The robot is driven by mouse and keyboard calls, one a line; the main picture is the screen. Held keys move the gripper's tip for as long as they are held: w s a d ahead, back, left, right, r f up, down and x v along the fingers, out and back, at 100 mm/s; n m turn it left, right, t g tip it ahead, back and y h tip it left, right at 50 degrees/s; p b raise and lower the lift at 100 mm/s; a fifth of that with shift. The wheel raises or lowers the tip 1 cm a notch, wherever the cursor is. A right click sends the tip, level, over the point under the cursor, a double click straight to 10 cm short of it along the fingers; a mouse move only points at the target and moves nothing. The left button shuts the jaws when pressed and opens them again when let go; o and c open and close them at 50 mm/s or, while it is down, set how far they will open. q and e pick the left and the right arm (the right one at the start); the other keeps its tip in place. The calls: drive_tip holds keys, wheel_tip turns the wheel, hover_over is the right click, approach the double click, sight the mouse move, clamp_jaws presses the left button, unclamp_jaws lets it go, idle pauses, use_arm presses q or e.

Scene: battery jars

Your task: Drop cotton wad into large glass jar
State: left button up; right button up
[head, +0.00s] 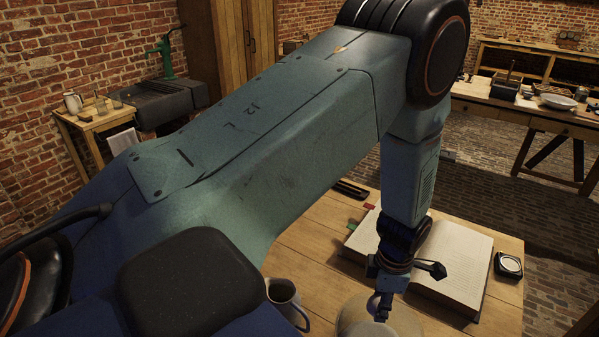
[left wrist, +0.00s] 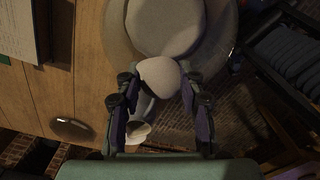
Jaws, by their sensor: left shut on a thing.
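In the left wrist view a pale, rounded cotton wad (left wrist: 159,77) sits between the fingertips of my left gripper (left wrist: 157,88), which is shut on it. Just beyond it is the large round glass jar (left wrist: 218,45), with a broad rim and a pale grey round area inside. In the head view my left gripper (head: 383,304) points down at the front of the table, over a pale round shape (head: 405,321) that looks like the jar, cut off by the bottom edge. Whether the wad is inside the rim or above it, I cannot tell. My right gripper is not in view.
An open book (head: 455,262) lies on the wooden table (head: 315,240) behind the gripper. A small square dark-rimmed object (head: 508,265) is at the right. A grey mug (head: 284,297) stands left of the jar. My left arm hides much of the table.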

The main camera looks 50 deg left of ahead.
use_arm(q)
drive_tip(key=shift+s+d, duration=0.2)
drive_tip(key=shift+d, duration=0.05)
drive_tip(key=shift+w+a+f, duration=0.15)
drive_tip(key=shift+f, duration=0.05)
drive_tip(key=shift+w+a+f+b, duration=0.15)
drive_tip(key=shift+f+b, duration=0.45)
wheel_tip(320, 180, down, 5)
drive_tip(key=b, duration=0.4)
drive_tip(key=shift+r, duration=0.15)
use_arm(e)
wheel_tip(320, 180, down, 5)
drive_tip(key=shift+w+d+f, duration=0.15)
use_arm(q)
drive_tip(key=o, duration=0.9)
drive_tip(key=shift+s+r, duration=0.1)
drive_tip(key=shift+s, duration=0.1)
drive_tip(key=shift+c, duration=0.2)
drive_tip(key=shift+o, duration=1.2)
drive_tip(key=shift+w, duration=0.1)
